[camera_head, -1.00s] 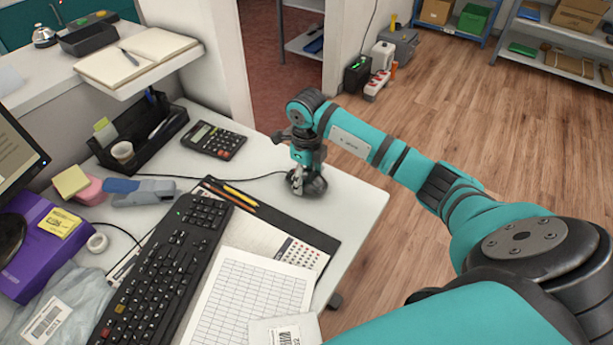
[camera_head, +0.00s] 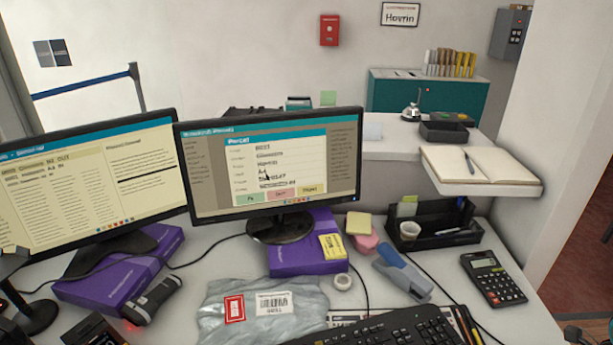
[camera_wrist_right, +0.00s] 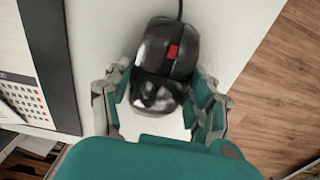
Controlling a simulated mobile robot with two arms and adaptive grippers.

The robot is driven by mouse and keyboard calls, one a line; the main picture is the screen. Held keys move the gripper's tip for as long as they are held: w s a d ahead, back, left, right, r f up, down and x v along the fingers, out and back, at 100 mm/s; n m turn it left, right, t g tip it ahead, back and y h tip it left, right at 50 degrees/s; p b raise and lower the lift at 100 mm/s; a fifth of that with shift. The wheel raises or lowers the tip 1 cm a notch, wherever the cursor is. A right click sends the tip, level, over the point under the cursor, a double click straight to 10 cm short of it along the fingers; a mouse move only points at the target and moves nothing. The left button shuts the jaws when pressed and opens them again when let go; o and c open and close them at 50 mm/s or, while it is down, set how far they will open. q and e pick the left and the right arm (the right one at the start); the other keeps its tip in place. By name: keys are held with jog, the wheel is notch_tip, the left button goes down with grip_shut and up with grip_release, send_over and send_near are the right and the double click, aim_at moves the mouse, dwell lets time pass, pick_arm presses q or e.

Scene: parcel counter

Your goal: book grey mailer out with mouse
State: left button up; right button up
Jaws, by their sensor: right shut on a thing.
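The grey mailer (camera_head: 250,314) lies flat at the front of the desk, with a red label and a white barcode label facing up; its lower edge is cut off. The black mouse (camera_wrist_right: 168,50) has a red wheel and a cable leading away. It rests on the white desk in the right wrist view. My right gripper (camera_wrist_right: 162,98) is shut on the mouse, a finger on each side. The right monitor (camera_head: 270,165) shows a parcel window with green, pink and yellow buttons; a pointer sits among its text lines. My left gripper is not in view.
A left monitor (camera_head: 85,190) stands beside it. The keyboard (camera_head: 400,330) lies right of the mailer. A hand scanner (camera_head: 152,298) with a red glow lies left of it. Purple boxes (camera_head: 290,262), a stapler (camera_head: 402,274), a black organiser (camera_head: 433,226) and a calculator (camera_head: 493,278) crowd the desk.

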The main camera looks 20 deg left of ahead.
jog(key=shift+d, duration=0.15)
dwell(0.4)
jog(key=shift+s+d, duration=0.85)
jog(key=shift+d, duration=0.2)
jog(key=o, duration=1.3)
jog(key=shift+c, duration=0.2)
jog(key=shift+r, duration=0.1)
notch_tip(320, 180, up, 12)
